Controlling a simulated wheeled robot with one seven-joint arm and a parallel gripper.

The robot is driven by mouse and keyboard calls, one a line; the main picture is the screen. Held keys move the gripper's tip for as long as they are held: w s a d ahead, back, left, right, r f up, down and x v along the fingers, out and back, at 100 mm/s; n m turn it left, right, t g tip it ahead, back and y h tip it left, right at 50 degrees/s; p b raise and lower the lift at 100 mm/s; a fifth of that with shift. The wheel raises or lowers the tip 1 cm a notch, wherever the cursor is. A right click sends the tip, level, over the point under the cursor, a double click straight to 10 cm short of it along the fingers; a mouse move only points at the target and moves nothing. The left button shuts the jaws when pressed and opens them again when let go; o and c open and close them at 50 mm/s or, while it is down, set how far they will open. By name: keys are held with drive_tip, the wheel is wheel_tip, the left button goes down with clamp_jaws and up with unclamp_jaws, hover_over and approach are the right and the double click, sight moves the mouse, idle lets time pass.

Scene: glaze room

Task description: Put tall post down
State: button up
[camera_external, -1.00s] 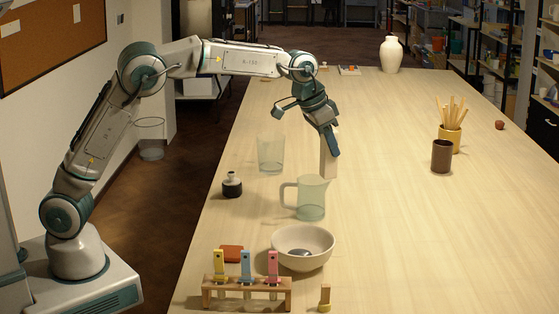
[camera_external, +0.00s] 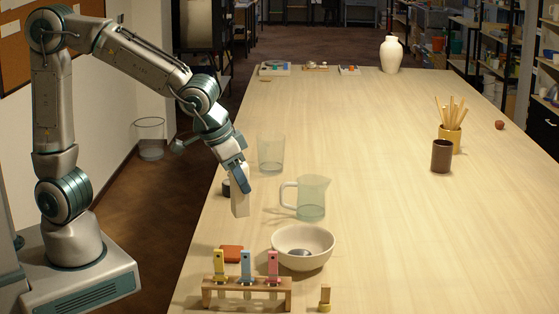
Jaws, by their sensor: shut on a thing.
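The tall post (camera_external: 240,203) is a pale wooden block, held roughly upright with a slight tilt. My gripper (camera_external: 238,184) is shut on its upper part, on the left side of the table (camera_external: 400,235).
A clear glass (camera_external: 271,152) stands behind the post. A white bowl (camera_external: 303,247), a reddish block (camera_external: 231,253) and a wooden rack (camera_external: 246,286) with coloured pieces are nearer the front. A small wooden piece (camera_external: 325,297) stands beside the rack. The table's right half is mostly clear.

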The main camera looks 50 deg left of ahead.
drive_tip(key=shift+w+a+f, duration=1.1)
drive_tip(key=shift+w+f, duration=0.45)
drive_tip(key=shift+f, duration=0.25)
drive_tip(key=shift+w+a+f, duration=1.15)
drive_tip(key=shift+w+f, duration=0.35)
drive_tip(key=shift+f, duration=0.3)
drive_tip(key=shift+w+a+f, duration=1.1)
drive_tip(key=shift+w+f, duration=0.45)
drive_tip(key=shift+f, duration=0.25)
drive_tip(key=shift+f, duration=0.2)
drive_tip(key=o, duration=1.1)
